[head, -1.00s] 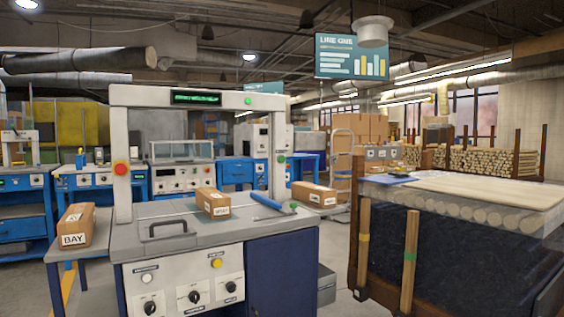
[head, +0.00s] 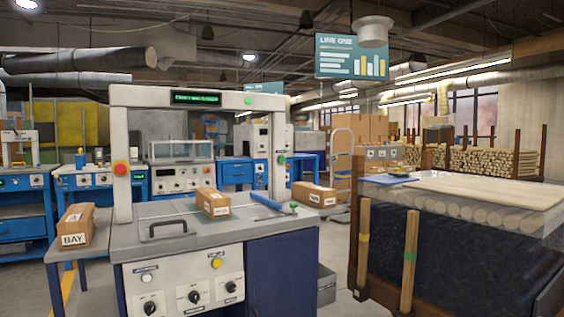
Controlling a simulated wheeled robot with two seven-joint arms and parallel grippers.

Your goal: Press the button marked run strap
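A strapping-type machine with a grey arch (head: 200,100) stands in front of me on a blue cabinet. Its sloped white control panel (head: 173,283) carries a white button (head: 147,278) at upper left, a yellow button (head: 216,263) at upper right, and three black knobs, the middle one (head: 194,297) among them. A red button (head: 121,168) is on the left post and a green one (head: 281,160) on the right post. The small labels are too blurred to read, so I cannot tell which is marked run strap. Neither of my grippers is in view.
A carton (head: 213,203) lies on the machine's top beside a blue roller (head: 266,201). A carton labelled BAY (head: 76,226) sits on the left side table. Another carton (head: 314,194) is behind at the right. A large bench (head: 460,240) with leaning wooden posts fills the right.

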